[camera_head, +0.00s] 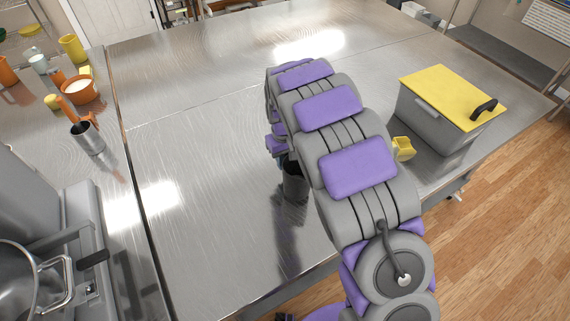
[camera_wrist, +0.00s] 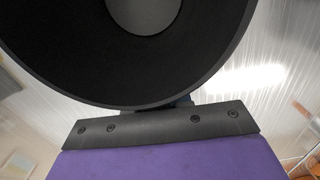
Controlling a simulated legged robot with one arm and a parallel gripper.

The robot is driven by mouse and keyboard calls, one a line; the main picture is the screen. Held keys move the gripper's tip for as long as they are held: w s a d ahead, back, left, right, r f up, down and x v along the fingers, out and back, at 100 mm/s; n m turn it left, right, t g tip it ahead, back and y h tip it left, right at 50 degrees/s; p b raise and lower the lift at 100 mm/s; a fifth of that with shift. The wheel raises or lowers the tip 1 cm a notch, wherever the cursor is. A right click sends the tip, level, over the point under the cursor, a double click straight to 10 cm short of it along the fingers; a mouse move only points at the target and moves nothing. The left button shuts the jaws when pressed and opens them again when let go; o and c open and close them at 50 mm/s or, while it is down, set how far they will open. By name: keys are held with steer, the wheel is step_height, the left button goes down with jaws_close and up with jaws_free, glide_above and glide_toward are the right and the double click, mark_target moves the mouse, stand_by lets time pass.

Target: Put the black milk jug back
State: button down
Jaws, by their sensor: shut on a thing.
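The black milk jug (camera_head: 295,182) shows in the head view, upright over the steel table in front of my arm, partly hidden by the arm. In the wrist view the jug (camera_wrist: 75,62) fills the top of the picture, with its round rim and dark inside facing the camera. My gripper (camera_head: 284,155) is shut on the jug near its upper part. The fingertips are mostly hidden in both views. Whether the jug's base touches the table is unclear.
A grey box with a yellow lid (camera_head: 452,95) and a small yellow object (camera_head: 403,148) stand right of my arm. At left are a metal cup (camera_head: 88,138), an orange pot (camera_head: 80,90), and a large metal pot (camera_head: 22,285). The table's middle is clear.

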mark_target(293, 164)
steer(key=shift+d+f, duration=0.1)
steer(key=shift+f, duration=0.75)
steer(key=shift+w+d+f, duration=0.1)
steer(key=shift+d+f, duration=0.05)
steer(key=shift+d, duration=0.2)
steer(key=shift+d+r, duration=0.2)
steer(key=shift+d, duration=0.8)
steer(key=shift+a+f, duration=0.1)
steer(key=c, duration=1.4)
jaws_free()
steer(key=shift+a, duration=0.3)
steer(key=o, duration=0.4)
steer(key=shift+a+f, duration=0.2)
steer(key=shift+a, duration=0.6)
steer(key=shift+c, duration=0.2)
steer(key=shift+d+r, duration=0.15)
steer(key=shift+d, duration=0.6)
steer(key=shift+d+r, duration=0.2)
steer(key=r, duration=0.2)
steer(key=a+r+p, duration=0.1)
steer(key=r, duration=0.3)
steer(key=shift+w+a+r, duration=0.1)
steer(key=shift+a+r, duration=0.25)
steer(key=shift+d+r+p, duration=0.2)
steer(key=shift+r, duration=0.65)
steer(key=shift+d+r+p, duration=0.2)
steer(key=shift+d+r, duration=0.05)
steer(key=shift+r, duration=0.65)
steer(key=shift+d+r+p, duration=0.2)
steer(key=shift+r, duration=0.65)
